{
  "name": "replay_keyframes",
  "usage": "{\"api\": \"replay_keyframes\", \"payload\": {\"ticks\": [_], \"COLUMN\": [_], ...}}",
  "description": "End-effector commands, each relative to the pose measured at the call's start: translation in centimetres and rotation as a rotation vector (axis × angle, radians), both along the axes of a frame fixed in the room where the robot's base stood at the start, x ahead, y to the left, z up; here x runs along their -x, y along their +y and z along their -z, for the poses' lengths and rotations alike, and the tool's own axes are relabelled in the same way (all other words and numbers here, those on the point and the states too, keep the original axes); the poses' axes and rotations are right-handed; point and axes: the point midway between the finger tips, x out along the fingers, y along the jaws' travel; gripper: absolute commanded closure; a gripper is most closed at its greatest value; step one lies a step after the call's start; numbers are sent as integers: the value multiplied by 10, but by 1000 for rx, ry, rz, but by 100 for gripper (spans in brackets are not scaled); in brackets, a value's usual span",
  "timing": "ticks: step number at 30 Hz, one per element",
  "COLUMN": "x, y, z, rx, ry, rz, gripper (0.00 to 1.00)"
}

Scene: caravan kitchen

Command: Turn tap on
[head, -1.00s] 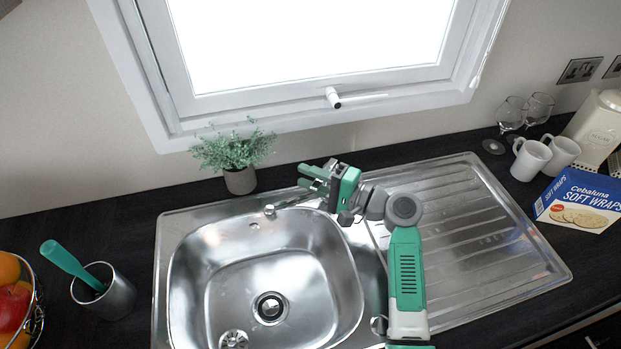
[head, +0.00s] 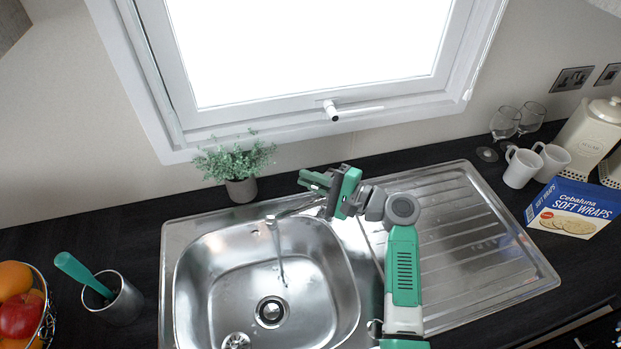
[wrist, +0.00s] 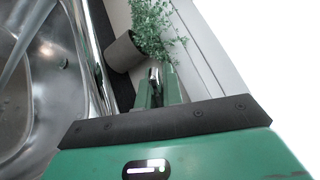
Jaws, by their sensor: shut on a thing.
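The metal tap (head: 290,208) stands at the back of the steel sink (head: 205,250). Its spout reaches left over the basin, and a stream of water (head: 279,252) runs from it down toward the drain. My gripper (head: 313,180) is at the tap's base end, behind the basin, pointing left. In the wrist view my gripper (wrist: 157,88) has its green fingers close around a small shiny metal part, the tap handle (wrist: 154,74). Most of the handle is hidden by the fingers. The spout and falling water also show at the left of the wrist view.
A potted plant (head: 241,188) stands just left of my gripper, behind the sink. The window handle (head: 331,110) is above. A utensil cup (head: 118,302) and fruit basket (head: 46,318) are at left. Mugs (head: 521,168) and a wraps box (head: 572,208) are at right. The drainboard (head: 470,250) is clear.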

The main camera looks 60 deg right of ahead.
Motion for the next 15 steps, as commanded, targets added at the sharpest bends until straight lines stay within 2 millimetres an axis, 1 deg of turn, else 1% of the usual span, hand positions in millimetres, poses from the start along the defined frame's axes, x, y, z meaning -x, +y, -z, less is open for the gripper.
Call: {"api": "replay_keyframes", "payload": {"ticks": [2,3,5,6,13,15], "x": [0,0,0,0,1,5], "y": [0,0,0,0,0,0], "z": [-1,-1,-1,-1,0,1], "rx": [2,3,3,3,3,3], "ry": [-2,-2,-2,-1,-1,0], "rz": [1,1,1,0,0,1], "gripper": [100,86,74,70,70,70]}}
